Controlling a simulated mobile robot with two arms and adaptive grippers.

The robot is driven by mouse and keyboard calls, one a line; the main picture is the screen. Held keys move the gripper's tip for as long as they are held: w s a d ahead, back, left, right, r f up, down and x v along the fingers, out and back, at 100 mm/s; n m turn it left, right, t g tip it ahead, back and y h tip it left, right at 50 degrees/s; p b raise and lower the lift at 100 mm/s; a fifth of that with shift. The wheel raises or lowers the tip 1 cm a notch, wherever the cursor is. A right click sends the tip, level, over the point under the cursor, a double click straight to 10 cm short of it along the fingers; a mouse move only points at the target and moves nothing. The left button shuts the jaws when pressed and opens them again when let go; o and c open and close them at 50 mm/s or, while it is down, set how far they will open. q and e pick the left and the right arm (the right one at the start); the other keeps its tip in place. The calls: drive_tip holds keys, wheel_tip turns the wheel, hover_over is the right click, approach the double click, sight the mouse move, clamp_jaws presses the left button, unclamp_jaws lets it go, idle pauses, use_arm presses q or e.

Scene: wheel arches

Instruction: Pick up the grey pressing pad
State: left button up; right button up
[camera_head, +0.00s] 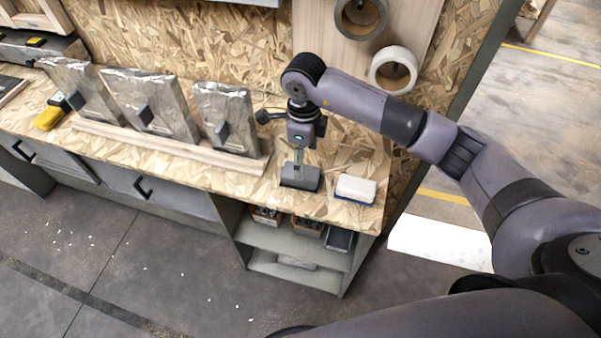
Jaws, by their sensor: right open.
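The grey pressing pad (300,179) lies flat on the wooden bench top, towards its right end, with its upright handle pointing up. My right gripper (299,150) points straight down over the pad, its fingers at the handle. The fingers are open; whether they touch the handle is too small to tell. The gripper body hides the top of the handle. My left gripper is out of view.
A white block with a blue base (356,189) sits just right of the pad. Several silvery panels (224,117) stand in a wooden rack to the left. Tape rolls (393,70) hang on the board behind.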

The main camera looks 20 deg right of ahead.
drive_tip(key=shift+a+f, duration=0.1)
drive_tip(key=shift+f, duration=0.25)
drive_tip(key=f+p, duration=0.1)
drive_tip(key=f, duration=0.2)
drive_tip(key=shift+a+f+p, duration=0.2)
drive_tip(key=shift+f+p, duration=0.15)
drive_tip(key=shift+p, duration=0.05)
drive_tip(key=shift+w+f, duration=0.1)
drive_tip(key=shift+f, duration=0.35)
drive_tip(key=c, duration=1.3)
drive_tip(key=shift+o, duration=0.2)
drive_tip(key=shift+r, duration=0.15)
wheel_tip(320, 180, up, 20)
drive_tip(key=b, duration=0.3)
